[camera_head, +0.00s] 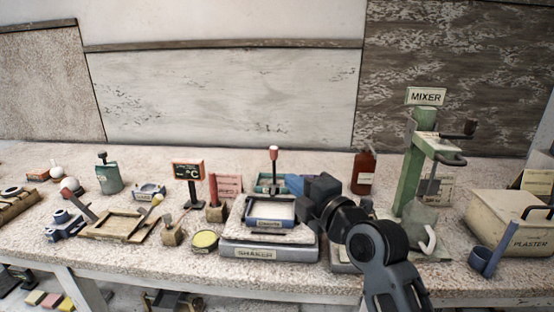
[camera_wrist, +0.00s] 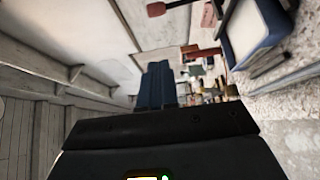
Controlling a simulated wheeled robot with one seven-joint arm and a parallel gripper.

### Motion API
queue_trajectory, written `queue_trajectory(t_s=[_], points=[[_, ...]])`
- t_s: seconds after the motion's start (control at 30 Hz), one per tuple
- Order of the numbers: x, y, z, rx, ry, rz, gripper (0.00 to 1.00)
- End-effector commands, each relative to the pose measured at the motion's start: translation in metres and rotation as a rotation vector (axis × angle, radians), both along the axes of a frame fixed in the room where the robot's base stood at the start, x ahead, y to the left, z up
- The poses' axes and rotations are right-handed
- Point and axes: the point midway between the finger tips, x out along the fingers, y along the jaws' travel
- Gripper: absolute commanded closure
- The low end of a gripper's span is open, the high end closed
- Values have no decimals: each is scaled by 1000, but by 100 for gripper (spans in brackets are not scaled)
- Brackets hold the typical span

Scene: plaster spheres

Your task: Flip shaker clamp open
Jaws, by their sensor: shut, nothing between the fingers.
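The shaker (camera_head: 255,254) is a pale base with a name label, standing at the middle of the bench. A blue-framed tray (camera_head: 270,222) sits on top of it and also shows at the upper right of the wrist view (camera_wrist: 262,42). The clamp lever with a red knob (camera_head: 273,151) stands upright at the tray's back edge; the knob also shows at the top of the wrist view (camera_wrist: 156,9). My gripper (camera_head: 290,183) is shut and empty, with its blue fingers (camera_wrist: 158,84) just right of the lever. I see no contact with it.
A green mixer stand (camera_head: 411,170) and a red bottle (camera_head: 363,172) are to the right. A temperature sign (camera_head: 188,170), a yellow-lidded tin (camera_head: 205,240) and a wooden frame (camera_head: 115,225) are to the left. The space above the bench is free.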

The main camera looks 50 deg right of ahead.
Motion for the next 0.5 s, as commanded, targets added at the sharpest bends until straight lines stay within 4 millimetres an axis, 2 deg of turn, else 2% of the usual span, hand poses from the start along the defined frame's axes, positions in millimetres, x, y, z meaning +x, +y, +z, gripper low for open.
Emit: queue_trajectory(t_s=[0.5], points=[[90,-27,3,-2,1,0,100]])
